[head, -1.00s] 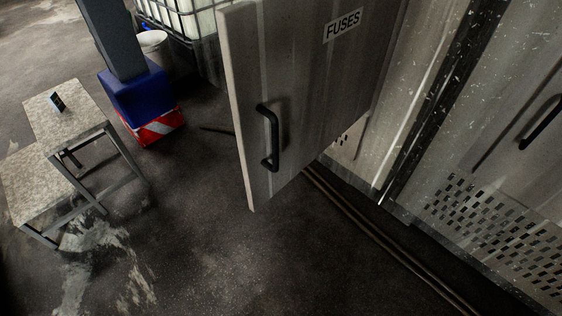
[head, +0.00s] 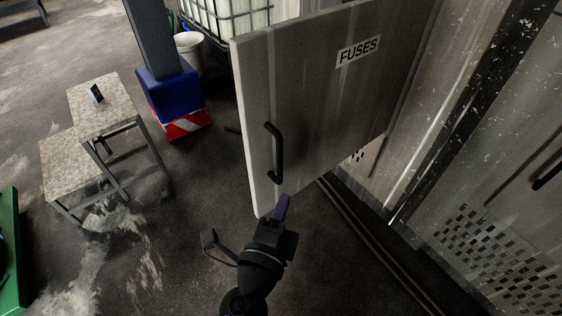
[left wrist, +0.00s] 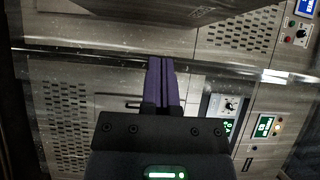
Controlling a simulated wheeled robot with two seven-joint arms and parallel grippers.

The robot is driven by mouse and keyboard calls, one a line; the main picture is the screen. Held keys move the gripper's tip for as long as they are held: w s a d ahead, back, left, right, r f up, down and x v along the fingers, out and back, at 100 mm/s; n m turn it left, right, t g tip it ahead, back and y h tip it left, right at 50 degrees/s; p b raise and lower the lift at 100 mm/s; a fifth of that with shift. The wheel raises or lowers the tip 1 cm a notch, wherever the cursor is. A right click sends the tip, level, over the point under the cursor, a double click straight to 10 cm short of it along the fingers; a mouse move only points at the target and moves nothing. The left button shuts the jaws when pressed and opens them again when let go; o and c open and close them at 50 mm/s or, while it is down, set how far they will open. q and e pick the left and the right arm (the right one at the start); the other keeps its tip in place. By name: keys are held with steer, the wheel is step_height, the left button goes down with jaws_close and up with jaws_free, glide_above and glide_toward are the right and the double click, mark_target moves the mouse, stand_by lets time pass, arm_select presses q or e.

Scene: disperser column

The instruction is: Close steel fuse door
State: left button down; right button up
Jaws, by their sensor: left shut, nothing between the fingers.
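The steel fuse door (head: 318,100) stands swung open in the head view, with a "FUSES" label and a black bar handle (head: 277,152) near its free edge. My left gripper (head: 282,206) is just below the handle, by the door's lower corner. Its purple fingers are shut and empty; whether they touch the door cannot be told. In the left wrist view the shut fingers (left wrist: 161,82) point at cabinet fronts, and a dark slab-like surface, perhaps the door's underside, crosses the top. My right gripper is in neither view.
A perforated steel cabinet (head: 485,225) stands at the right, behind a floor rail (head: 375,245). A step stool (head: 100,105), a blue and red post base (head: 170,95) and a white bucket (head: 189,50) stand at the left. The floor between is clear.

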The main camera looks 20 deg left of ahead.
mark_target(280, 168)
arm_select(q)
steer(key=shift+w+a+p, duration=0.2)
steer(key=shift+w+a, duration=0.2)
steer(key=shift+w, duration=1)
steer(key=shift+w+a+p, duration=0.15)
steer(key=shift+w+a, duration=0.3)
steer(key=shift+w, duration=0.95)
steer(key=shift+w+a+p, duration=0.2)
steer(key=shift+w+a, duration=0.2)
steer(key=shift+w, duration=1)
steer(key=shift+a+f, duration=0.1)
